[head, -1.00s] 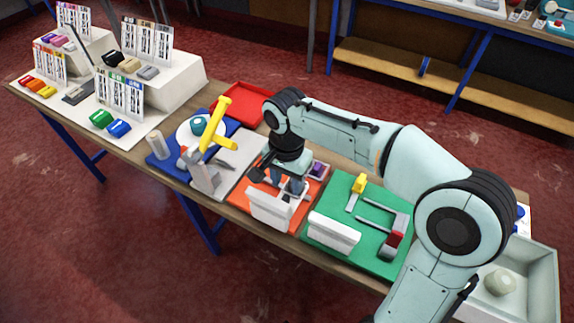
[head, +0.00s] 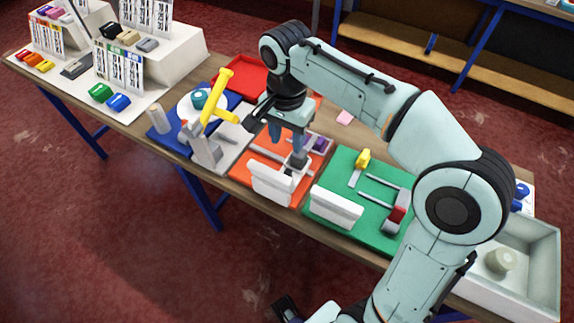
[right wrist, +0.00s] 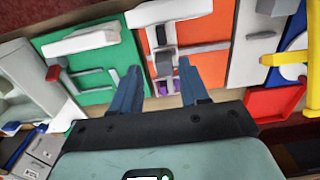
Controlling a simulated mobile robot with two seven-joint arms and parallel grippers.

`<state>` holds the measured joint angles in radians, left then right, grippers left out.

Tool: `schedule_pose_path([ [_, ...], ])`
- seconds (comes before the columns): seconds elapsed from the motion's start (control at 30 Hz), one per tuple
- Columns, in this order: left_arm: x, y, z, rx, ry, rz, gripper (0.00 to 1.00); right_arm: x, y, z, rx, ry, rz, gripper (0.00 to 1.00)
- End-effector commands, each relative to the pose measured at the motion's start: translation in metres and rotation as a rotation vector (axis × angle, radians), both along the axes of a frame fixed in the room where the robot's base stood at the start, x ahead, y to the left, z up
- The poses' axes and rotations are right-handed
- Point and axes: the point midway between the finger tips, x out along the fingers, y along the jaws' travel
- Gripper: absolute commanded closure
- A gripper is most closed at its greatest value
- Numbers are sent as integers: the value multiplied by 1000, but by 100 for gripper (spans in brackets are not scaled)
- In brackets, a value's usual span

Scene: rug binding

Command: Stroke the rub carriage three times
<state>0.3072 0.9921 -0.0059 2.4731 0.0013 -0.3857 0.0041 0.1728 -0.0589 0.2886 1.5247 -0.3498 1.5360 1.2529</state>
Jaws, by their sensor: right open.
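The orange board (head: 245,172) lies mid-table with a white block (head: 271,183) at its near edge. A grey carriage (head: 297,163) sits on a light rail on the board, near the white block; it also shows in the right wrist view (right wrist: 164,64). A purple piece (head: 318,143) lies at the board's far side. My right gripper (head: 287,143) is over the board with its fingers apart and nothing between them. Its fingertips (right wrist: 163,80) straddle the rail line in the right wrist view, apart from the carriage. My left gripper's fingers are not seen.
The green board (head: 345,235) with a red-ended slider is to the right. A red tray (head: 245,75) is behind. A grey bin (head: 540,265) stands at far right.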

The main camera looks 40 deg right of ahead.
Motion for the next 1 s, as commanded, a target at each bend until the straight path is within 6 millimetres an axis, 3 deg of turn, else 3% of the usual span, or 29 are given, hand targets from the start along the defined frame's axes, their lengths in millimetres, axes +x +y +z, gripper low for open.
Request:
schedule_pose_path([
  [0.27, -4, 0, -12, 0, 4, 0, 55, 1, 1, -14, 3, 1, 1, 55],
  [0.7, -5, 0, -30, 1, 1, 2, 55, 1, 1, -103, 2, 2, 0, 55],
  [1.0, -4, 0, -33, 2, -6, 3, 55, 1, 1, -130, 4, -1, 0, 55],
])
